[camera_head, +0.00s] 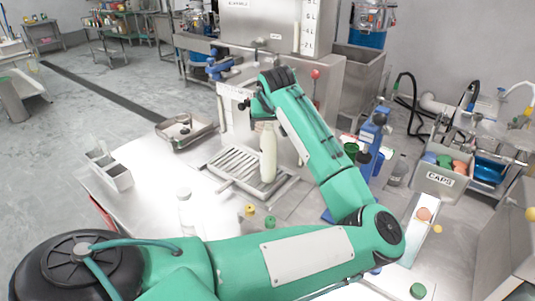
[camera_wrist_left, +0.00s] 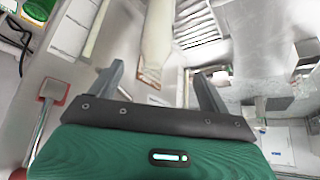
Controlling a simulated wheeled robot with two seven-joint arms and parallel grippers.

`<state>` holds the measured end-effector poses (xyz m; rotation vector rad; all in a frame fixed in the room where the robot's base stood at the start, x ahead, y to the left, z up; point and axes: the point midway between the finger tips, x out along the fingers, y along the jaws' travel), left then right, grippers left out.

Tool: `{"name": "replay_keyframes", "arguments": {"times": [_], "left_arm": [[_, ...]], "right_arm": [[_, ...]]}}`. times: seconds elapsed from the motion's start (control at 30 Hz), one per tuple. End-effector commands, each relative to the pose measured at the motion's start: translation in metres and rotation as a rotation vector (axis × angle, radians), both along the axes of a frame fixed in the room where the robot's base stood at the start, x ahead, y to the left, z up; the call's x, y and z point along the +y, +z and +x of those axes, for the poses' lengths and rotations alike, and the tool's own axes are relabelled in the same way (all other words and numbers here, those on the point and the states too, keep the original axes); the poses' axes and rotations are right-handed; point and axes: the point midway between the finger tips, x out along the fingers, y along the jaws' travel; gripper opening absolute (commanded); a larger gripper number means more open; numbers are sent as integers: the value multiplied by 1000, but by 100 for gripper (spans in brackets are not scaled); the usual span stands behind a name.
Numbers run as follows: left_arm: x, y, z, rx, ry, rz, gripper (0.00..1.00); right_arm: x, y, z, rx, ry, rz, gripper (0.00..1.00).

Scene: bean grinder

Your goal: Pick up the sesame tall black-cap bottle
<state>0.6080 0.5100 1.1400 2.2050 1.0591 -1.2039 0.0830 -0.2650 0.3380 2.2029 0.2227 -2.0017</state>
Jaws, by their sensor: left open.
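A tall cream bottle (camera_head: 268,158) stands upright on the slotted metal tray in the head view. No black cap is clear on it; its top is close under my left arm. It also shows in the left wrist view (camera_wrist_left: 157,42), between and beyond the fingers in the picture. My left gripper (camera_wrist_left: 161,82) is open, with a finger on each side and nothing held. In the head view the left gripper (camera_head: 248,104) is small and dark, just above and left of the bottle, partly hidden by its own arm. My right gripper is not in view.
The slotted tray (camera_head: 228,160) sits before a large steel machine (camera_head: 270,55). A clear bottle (camera_head: 184,208) and small yellow (camera_head: 250,209) and green (camera_head: 270,222) pieces stand nearer. A blue device (camera_head: 374,132) and CAPS bin (camera_head: 438,181) are right. The table's left part is mostly clear.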

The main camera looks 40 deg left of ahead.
Motion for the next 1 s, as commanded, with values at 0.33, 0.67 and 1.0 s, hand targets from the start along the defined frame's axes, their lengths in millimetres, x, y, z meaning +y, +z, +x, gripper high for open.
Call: {"name": "replay_keyframes", "arguments": {"times": [0.33,0.67,1.0], "left_arm": [[19,-36,15,-2,1,-1,80],[34,-69,36,-1,3,-1,80],[38,-78,39,-2,3,-1,80]], "right_arm": [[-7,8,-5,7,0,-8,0],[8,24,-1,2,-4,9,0],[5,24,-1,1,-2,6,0]]}}
